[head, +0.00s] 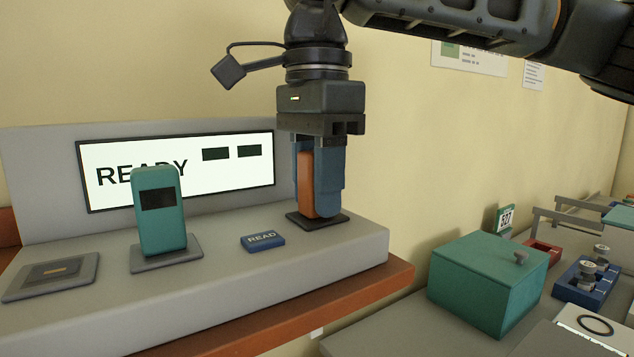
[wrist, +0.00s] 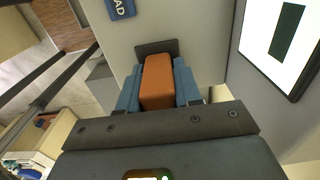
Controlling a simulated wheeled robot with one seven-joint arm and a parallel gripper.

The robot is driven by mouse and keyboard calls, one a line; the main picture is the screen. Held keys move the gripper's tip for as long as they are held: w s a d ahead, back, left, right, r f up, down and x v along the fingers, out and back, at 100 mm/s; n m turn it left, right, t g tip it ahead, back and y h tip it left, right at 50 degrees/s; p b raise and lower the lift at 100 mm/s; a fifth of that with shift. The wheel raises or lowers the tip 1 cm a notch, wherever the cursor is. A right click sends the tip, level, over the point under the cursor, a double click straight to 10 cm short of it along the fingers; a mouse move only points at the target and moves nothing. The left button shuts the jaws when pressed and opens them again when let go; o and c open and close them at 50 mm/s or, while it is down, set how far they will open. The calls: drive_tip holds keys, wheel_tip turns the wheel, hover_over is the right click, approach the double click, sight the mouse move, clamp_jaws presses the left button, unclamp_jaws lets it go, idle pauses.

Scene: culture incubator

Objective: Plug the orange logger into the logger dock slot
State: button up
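The orange logger (head: 306,184) stands upright on or just above a dark square base (head: 317,220) at the right end of the grey console. My gripper (head: 319,200) points straight down with its blue fingers on both sides of the logger. In the wrist view the logger (wrist: 158,82) fills the space between the fingers, with the dark base (wrist: 157,47) beyond it. Whether the logger's lower end touches the base is hard to tell.
A teal logger (head: 159,215) stands on a grey plate (head: 166,255) mid-console. A blue READ button (head: 263,240) lies between it and my gripper. A screen (head: 235,170) reading READY stands behind. A teal box (head: 487,280) is on the lower bench at right.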

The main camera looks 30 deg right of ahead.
drive_tip(key=o, duration=0.5)
drive_tip(key=shift+o, duration=0.2)
drive_tip(key=shift+r, duration=0.1)
wheel_tip(320, 180, up, 8)
drive_tip(key=shift+f+b, duration=0.2)
drive_tip(key=shift+b, duration=0.15)
idle(0.3)
